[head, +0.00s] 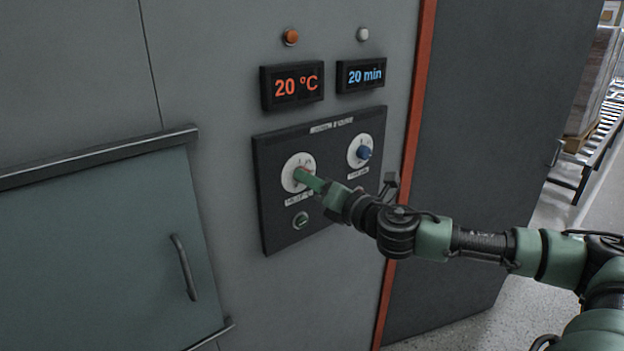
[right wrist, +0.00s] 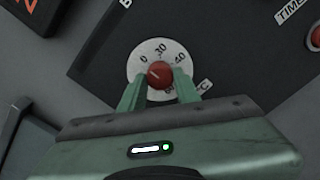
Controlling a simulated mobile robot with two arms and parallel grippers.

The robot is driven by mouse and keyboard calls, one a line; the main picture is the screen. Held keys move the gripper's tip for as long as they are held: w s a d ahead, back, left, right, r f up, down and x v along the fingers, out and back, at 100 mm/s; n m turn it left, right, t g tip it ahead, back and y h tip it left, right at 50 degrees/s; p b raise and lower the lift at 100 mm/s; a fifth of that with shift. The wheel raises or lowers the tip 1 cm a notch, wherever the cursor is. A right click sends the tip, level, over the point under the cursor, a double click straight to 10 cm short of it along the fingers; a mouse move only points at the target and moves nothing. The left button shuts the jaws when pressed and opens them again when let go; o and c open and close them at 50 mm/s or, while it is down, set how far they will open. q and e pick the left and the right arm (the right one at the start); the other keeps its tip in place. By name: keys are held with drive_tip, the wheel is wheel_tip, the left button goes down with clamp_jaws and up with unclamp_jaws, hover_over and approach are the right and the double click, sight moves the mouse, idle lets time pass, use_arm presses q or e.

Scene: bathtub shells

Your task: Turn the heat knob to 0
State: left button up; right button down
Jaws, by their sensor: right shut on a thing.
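The heat knob (right wrist: 160,73) is small and red, on a white round dial (head: 291,166) at the left of the black control panel (head: 270,222). In the right wrist view, the dial's marks 0, 30 and 40 can be read. The fingers also show in the right wrist view (right wrist: 159,88). The knob's exact pointer direction is hard to tell. The red display (head: 293,86) above reads 20 °C. My left gripper is out of view.
The time knob (head: 363,153) sits right of the heat knob, under a blue display (head: 361,74) reading 20 min. A round button (head: 300,220) is below the heat dial. A teal door (head: 90,250) with a handle (head: 184,267) is at left.

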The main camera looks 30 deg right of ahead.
drive_tip(key=shift+d+r, duration=0.15)
drive_tip(key=shift+r, duration=0.25)
drive_tip(key=c, duration=1.3)
unclamp_jaws()
drive_tip(key=shift+o, duration=1.4)
drive_tip(key=shift+w+f, duration=0.1)
drive_tip(key=s+b, duration=0.6)
drive_tip(key=s, duration=0.1)
drive_tip(key=shift+s+d+f, duration=0.15)
drive_tip(key=shift+s+d, duration=0.05)
drive_tip(key=shift+s, duration=0.1)
drive_tip(key=shift+f, duration=0.1)
